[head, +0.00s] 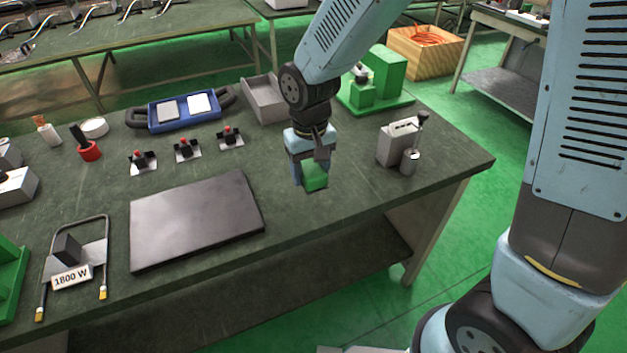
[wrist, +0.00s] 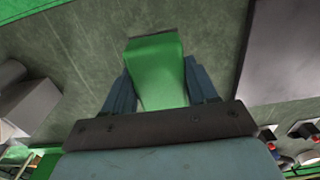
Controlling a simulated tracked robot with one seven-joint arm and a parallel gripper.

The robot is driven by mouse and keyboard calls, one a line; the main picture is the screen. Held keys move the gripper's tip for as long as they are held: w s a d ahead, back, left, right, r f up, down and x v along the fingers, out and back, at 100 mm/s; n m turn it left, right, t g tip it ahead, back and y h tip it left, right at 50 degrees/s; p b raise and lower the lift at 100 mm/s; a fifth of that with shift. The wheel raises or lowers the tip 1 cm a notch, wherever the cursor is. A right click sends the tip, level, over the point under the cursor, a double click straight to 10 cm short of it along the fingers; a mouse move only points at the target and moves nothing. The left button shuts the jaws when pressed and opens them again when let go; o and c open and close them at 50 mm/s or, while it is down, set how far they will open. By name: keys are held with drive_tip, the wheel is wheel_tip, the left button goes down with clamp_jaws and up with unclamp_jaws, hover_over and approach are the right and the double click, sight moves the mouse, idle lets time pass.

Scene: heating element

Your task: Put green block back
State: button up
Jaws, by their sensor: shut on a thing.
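The green block (head: 315,177) is in my gripper (head: 309,178), over the table near its front edge in the head view. In the wrist view the green block (wrist: 156,72) fills the space between the two fingers of my gripper (wrist: 160,82). The fingers are shut on its sides. I cannot tell whether its underside touches the table. A green fixture (head: 384,78) with a tall block and a smaller one on a base stands behind, at the table's far right edge.
A dark flat plate (head: 195,220) lies left of my gripper. A grey box with a lever (head: 400,143) stands to the right. Three small clamps (head: 187,149), a blue tray (head: 185,109) and an open grey bin (head: 264,98) lie behind. A heating element (head: 80,249) lies front left.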

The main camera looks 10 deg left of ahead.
sight(312, 172)
drive_tip(key=shift+w+f, duration=0.7)
drive_tip(key=shift+f, duration=0.2)
drive_tip(key=shift+w+f, duration=0.65)
drive_tip(key=shift+f, duration=1.55)
drive_tip(key=shift+f, duration=0.1)
drive_tip(key=o, duration=1.2)
drive_tip(key=shift+f, duration=0.1)
